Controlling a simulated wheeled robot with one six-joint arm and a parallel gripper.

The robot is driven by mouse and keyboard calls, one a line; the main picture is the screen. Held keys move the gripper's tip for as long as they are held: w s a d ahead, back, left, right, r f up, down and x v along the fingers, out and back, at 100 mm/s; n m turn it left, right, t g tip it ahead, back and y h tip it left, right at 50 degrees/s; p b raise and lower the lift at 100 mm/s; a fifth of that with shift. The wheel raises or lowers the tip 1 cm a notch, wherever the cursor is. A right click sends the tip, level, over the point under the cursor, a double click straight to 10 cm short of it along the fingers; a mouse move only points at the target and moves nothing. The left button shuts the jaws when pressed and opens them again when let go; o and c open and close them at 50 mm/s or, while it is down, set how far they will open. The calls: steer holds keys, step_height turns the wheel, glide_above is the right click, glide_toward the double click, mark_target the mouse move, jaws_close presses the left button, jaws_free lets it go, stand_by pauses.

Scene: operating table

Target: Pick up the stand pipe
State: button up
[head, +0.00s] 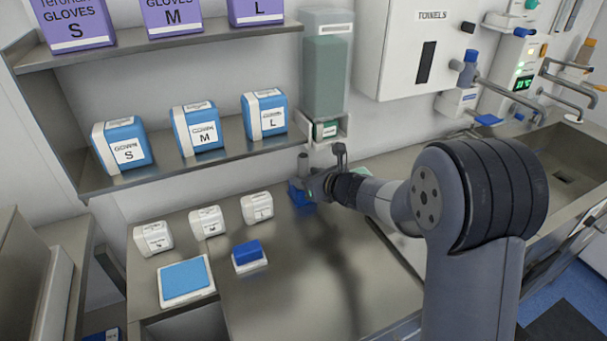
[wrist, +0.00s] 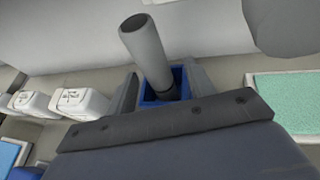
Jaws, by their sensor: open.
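The stand pipe (wrist: 146,48) is a grey cylinder standing up from a small blue holder (wrist: 179,84) in the wrist view. In the head view the pipe (head: 303,162) shows just left of my gripper (head: 318,186), with the blue holder (head: 298,196) on the steel counter below it. My gripper is open, and in the wrist view its two fingers (wrist: 164,88) lie on either side of the pipe and holder. Whether a finger touches the pipe cannot be told. The pipe's lower end is hidden inside the holder and behind the gripper body.
White boxes (head: 208,221) and a blue sponge-like block (head: 247,254) are on the counter (head: 290,290) to the left. A shelf (head: 190,160) with blue gown boxes hangs above. A wall dispenser (head: 325,75) is above the gripper. A sink (head: 565,175) is at right. The front counter is clear.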

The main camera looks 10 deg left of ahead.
steer(key=shift+w+a+f, duration=0.1)
steer(key=shift+a, duration=0.15)
steer(key=shift+c, duration=0.2)
steer(key=c, duration=1.1)
